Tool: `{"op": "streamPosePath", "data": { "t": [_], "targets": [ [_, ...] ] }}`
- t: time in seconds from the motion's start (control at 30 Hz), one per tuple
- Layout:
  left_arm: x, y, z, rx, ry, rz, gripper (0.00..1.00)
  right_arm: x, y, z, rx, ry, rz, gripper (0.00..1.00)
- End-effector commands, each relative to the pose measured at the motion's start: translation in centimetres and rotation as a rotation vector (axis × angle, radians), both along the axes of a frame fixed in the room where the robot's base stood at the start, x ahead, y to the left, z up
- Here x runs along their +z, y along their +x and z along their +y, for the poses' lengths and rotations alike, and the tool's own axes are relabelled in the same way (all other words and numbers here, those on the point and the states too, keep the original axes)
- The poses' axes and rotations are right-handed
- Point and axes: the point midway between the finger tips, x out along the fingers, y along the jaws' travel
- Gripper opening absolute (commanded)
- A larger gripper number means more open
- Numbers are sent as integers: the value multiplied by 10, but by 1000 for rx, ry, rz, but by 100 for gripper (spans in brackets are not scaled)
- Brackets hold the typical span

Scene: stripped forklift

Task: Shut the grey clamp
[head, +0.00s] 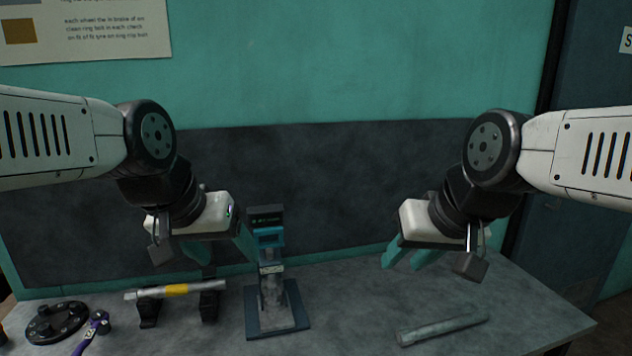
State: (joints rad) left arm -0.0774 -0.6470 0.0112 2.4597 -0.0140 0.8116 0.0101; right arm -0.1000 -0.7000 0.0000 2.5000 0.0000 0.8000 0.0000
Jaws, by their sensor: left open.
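An upright device (272,285) stands on a dark flat base near the middle of the bench. It has a grey column and a teal and black head (266,222). It is the thing that most looks like the grey clamp, but I cannot tell whether it is open or shut. My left gripper (222,250) is open just left of its head, with one teal finger close to it in the picture; I cannot tell if they touch. My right gripper (408,260) hangs well to the right of the device, above the bench, its teal fingers apart and empty.
A grey shaft with a yellow band (176,290) rests on black supports at left. A dark round hub (56,322) and a purple tool (92,330) lie further left. A grey rod (442,329) lies at right. The bench (350,290) is clear between device and rod.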

Motion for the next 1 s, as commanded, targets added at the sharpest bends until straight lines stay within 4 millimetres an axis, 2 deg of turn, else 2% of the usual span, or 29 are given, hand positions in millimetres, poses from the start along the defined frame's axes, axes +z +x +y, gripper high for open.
{"op": "streamPosePath", "data": {
  "t": [0.17,0.2,0.37,0.47,0.57,0.77,1.0],
  "targets": [
    [-3,-12,-5,-17,-17,-25,69,0,0,0,0,0,0,36],
    [-4,-13,-5,-17,-18,-26,62,0,0,0,0,0,0,36],
    [-3,-12,-5,-16,-17,-24,62,0,0,0,0,0,0,36],
    [1,-3,-2,-8,-9,-11,62,0,0,0,0,0,0,36],
    [10,17,4,7,10,20,62,0,0,0,0,0,0,36],
    [26,80,25,48,59,112,62,0,0,0,0,0,0,36],
    [22,161,54,99,99,223,62,0,0,0,0,0,0,36]
  ]
}}
